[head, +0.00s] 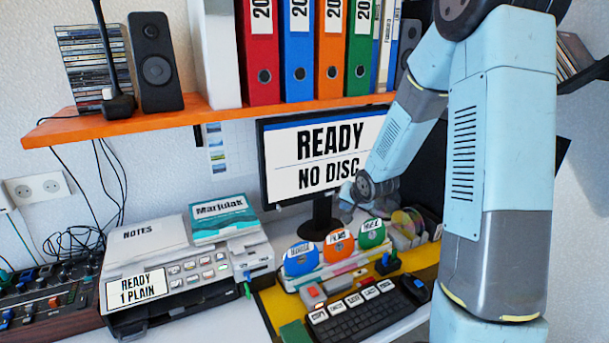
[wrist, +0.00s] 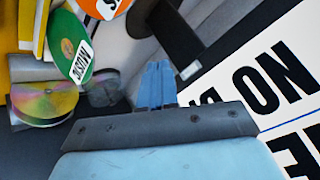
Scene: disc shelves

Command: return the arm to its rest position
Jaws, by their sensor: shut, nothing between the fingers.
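My arm reaches down from the upper right in the head view, in front of the monitor. My gripper (wrist: 157,84) shows in the wrist view as blue fingers close together, with nothing held. In the head view the arm's end is small and hangs above the disc rack, partly against the monitor stand. A green disc (wrist: 73,48) and an orange disc (wrist: 103,5) appear at upper left of the wrist view, apart from the fingers.
The monitor (head: 324,153) reads READY NO DISC. An orange shelf (head: 200,115) with binders runs above it. Blue (head: 301,260), orange (head: 338,246) and green (head: 371,233) discs stand in a rack. A printer (head: 185,262) and keyboard (head: 365,316) crowd the desk.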

